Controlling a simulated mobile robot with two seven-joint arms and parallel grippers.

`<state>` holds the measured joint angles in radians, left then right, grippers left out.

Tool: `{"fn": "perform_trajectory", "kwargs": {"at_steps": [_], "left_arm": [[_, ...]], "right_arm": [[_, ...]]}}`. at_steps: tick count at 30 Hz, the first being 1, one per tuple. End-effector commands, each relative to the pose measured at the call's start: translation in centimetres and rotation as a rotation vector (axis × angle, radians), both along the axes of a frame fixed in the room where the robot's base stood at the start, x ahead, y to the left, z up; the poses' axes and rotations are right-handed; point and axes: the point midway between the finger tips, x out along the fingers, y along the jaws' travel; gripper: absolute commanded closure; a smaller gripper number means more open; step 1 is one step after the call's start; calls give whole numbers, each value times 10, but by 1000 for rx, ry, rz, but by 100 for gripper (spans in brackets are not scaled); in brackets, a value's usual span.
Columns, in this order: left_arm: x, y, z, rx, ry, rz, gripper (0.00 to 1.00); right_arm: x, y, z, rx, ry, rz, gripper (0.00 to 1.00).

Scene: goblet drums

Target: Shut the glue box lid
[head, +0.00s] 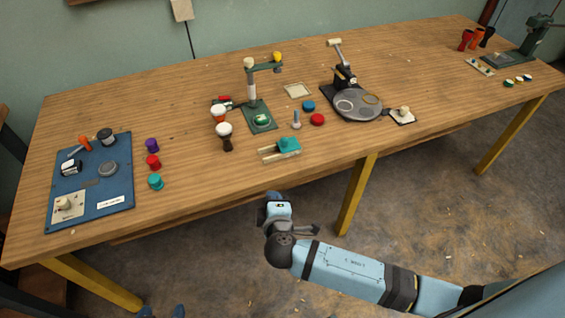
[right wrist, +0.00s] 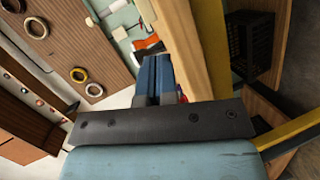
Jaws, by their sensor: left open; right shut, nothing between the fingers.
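No box in view is clearly marked as the glue box. A teal block (head: 288,145) sits on a pale, slotted base (head: 269,154) near the table's front edge; I cannot tell if it is the box or its lid. A shallow cream square tray (head: 298,90) lies further back. My right gripper (head: 273,197) is shut and empty, in front of the table edge below the teal block and apart from it. Its blue fingers (right wrist: 157,76) are together in the right wrist view.
The wooden table (head: 190,90) holds a blue board (head: 95,200) with parts at left, goblet drums (head: 225,135), a green press stand (head: 260,115), a dark turntable (head: 358,105) and colored lids (head: 317,119). A yellow leg (head: 356,195) stands right of my right gripper. Much of the tabletop is bare.

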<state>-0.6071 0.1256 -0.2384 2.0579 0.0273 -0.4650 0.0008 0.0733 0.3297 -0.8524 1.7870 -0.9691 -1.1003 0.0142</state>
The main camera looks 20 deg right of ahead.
Motion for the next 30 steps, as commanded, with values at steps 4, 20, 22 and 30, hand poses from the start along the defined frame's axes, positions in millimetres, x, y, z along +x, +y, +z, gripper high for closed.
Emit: {"fn": "perform_trajectory", "kwargs": {"at_steps": [4, 20, 22, 30], "left_arm": [[0, -3, -22, -11, 6, 5, 28], [0, -2, -21, -13, 7, 6, 28], [0, -1, -22, -10, 7, 4, 28], [0, 2, -21, -2, 8, 1, 28]], "right_arm": [[22, -3, 8, -169, -162, -34, 100], [92, -23, 20, -232, -231, -53, 100], [107, -28, 20, -232, -231, -54, 100], [136, -56, 18, -231, -228, -53, 100]]}}
